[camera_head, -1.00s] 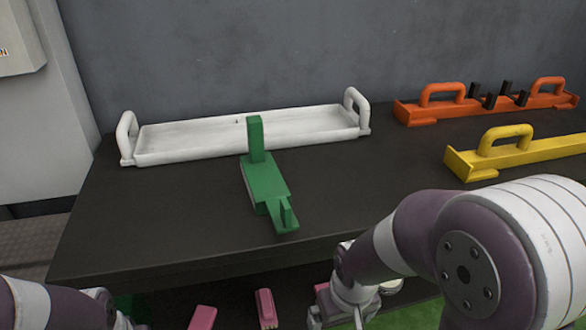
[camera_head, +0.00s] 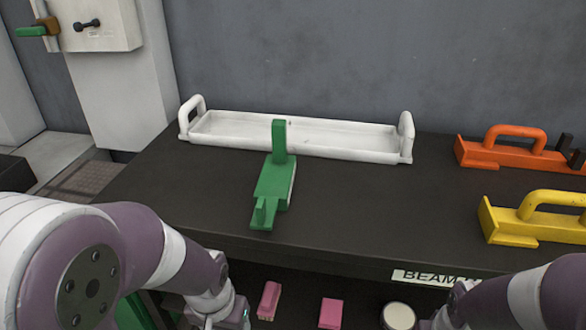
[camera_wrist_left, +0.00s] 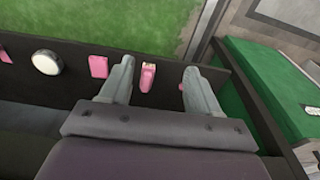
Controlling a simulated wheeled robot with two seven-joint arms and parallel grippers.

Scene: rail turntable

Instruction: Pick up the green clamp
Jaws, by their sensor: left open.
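The green clamp (camera_head: 273,182) lies on the dark table in the head view, in front of the white tray, with one block-like end standing up. My left arm comes in from the lower left. Its gripper is at the bottom of the head view, below the table's front edge and apart from the clamp. In the left wrist view my left gripper (camera_wrist_left: 160,82) is open with its fingers spread and nothing held. A pink block (camera_wrist_left: 147,77) shows between the fingers, but I cannot tell its depth. My right arm shows at the lower right; its gripper is not visible.
The white tray (camera_head: 215,138) with two end handles stands at the table's back. An orange handled piece (camera_head: 482,153) and a yellow one (camera_head: 508,228) lie at the right. Pink blocks (camera_head: 331,313) and a round white-topped item (camera_head: 398,316) sit below the table edge. The tabletop around the clamp is clear.

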